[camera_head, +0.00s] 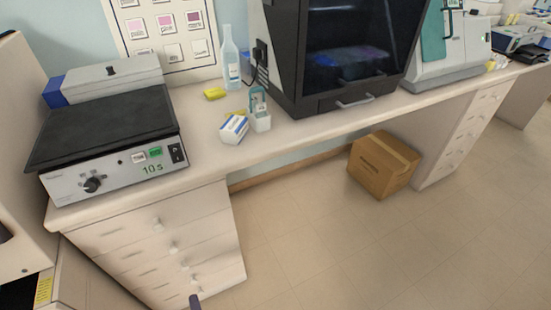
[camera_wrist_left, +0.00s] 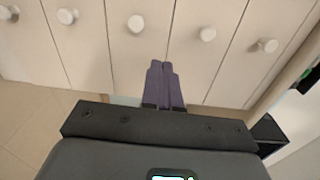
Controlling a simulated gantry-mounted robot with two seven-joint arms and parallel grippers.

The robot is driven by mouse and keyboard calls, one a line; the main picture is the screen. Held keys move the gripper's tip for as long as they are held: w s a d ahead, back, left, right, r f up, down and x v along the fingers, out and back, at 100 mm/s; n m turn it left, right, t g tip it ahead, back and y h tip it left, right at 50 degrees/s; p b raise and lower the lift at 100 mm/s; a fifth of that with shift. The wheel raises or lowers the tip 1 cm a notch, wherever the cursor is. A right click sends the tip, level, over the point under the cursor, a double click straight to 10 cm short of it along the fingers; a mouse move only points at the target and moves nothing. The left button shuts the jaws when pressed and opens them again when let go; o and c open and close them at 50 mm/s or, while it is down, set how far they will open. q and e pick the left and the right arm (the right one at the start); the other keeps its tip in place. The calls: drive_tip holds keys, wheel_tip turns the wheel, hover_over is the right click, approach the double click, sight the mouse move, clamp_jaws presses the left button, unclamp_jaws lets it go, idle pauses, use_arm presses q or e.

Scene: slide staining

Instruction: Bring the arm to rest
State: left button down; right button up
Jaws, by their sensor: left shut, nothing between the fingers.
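My left gripper (camera_wrist_left: 164,84) shows in the left wrist view with its two purple fingers together and nothing between them. It is in front of the pale drawer fronts (camera_wrist_left: 185,35) with their round white knobs. In the head view only a small dark tip of the left gripper (camera_head: 195,301) shows at the bottom edge, low in front of the drawers (camera_head: 150,245). The rest of the left arm is out of the head view. My right gripper is in neither view.
The bench (camera_head: 205,145) carries a hotplate device (camera_head: 120,170), a small blue-and-white box (camera_head: 234,129), a yellow sponge (camera_head: 215,94), a clear bottle (camera_head: 231,65) and a large black cabinet (camera_head: 345,60). A cardboard box (camera_head: 382,168) stands on the floor below. The floor (camera_head: 330,245) in front is clear.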

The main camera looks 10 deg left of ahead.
use_arm(q)
wheel_tip(320, 180, up, 22)
drive_tip(key=s+f+n+g+h+p, duration=0.1)
drive_tip(key=s+n+g+h+p, duration=0.2)
drive_tip(key=h+p, duration=0.6)
drive_tip(key=s+d+r+n+g+p, duration=0.2)
drive_tip(key=s+d+r+n+g, duration=0.15)
drive_tip(key=s, duration=0.25)
drive_tip(key=s+d+r+n+g+p, duration=0.1)
drive_tip(key=s+d+r+n+g, duration=0.2)
drive_tip(key=s+r+g, duration=0.25)
wheel_tip(320, 180, up, 37)
drive_tip(key=p, duration=3.8)
drive_tip(key=shift+s+n+t+h, duration=0.35)
drive_tip(key=shift+s+t+h, duration=0.05)
drive_tip(key=shift+s, duration=0.05)
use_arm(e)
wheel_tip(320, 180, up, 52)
use_arm(q)
drive_tip(key=shift+d+f, duration=0.1)
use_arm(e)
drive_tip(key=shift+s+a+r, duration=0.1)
